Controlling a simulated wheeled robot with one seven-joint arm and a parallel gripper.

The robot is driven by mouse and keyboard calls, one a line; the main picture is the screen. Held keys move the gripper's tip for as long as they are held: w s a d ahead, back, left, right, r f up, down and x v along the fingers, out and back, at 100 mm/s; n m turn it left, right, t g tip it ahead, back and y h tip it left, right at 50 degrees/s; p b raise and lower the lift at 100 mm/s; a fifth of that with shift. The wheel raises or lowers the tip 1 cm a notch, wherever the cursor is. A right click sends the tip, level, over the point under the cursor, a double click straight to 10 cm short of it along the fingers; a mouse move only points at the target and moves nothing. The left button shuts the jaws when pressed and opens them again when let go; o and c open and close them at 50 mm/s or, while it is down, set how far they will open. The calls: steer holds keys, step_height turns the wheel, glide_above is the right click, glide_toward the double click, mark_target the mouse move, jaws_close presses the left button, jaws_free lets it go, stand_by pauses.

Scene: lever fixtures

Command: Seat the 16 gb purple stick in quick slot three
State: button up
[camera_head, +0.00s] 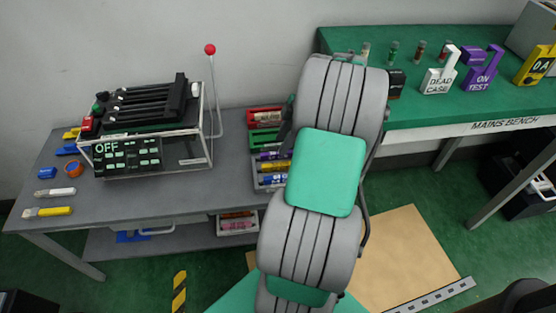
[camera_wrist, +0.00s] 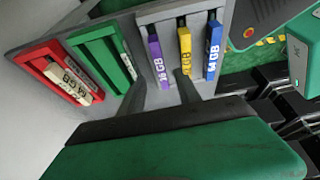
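The purple stick marked 16 GB (camera_wrist: 157,60) lies in a grey tray (camera_wrist: 170,12), beside a yellow stick (camera_wrist: 185,52) and a blue 64 GB stick (camera_wrist: 213,48). In the head view the purple stick (camera_head: 268,155) shows left of my arm. My gripper (camera_wrist: 160,80) appears open, its two grey fingers apart near the purple stick's lower end. I see no stick held, though the finger tips are partly unclear. The black slotted fixture (camera_head: 140,108) with an OFF panel (camera_head: 128,156) stands on the grey table; slot numbers are unreadable. A red-knobbed lever (camera_head: 210,50) stands upright at its right.
Red (camera_wrist: 42,52) and green (camera_wrist: 88,38) trays with sticks adjoin the grey tray. Loose white (camera_head: 55,192) and yellow (camera_head: 48,211) sticks lie at the table's left. The green bench (camera_head: 420,65) at right holds signs. My arm hides part of the table's right end.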

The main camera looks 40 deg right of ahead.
mark_target(278, 157)
steer(key=x, duration=0.2)
steer(key=b+x, duration=0.1)
steer(key=x, duration=0.1)
steer(key=shift+s+d+f, duration=0.1)
steer(key=shift+s+f, duration=0.1)
steer(key=shift+s, duration=0.05)
steer(key=shift+f, duration=0.1)
steer(key=shift+c, duration=0.2)
jaws_close()
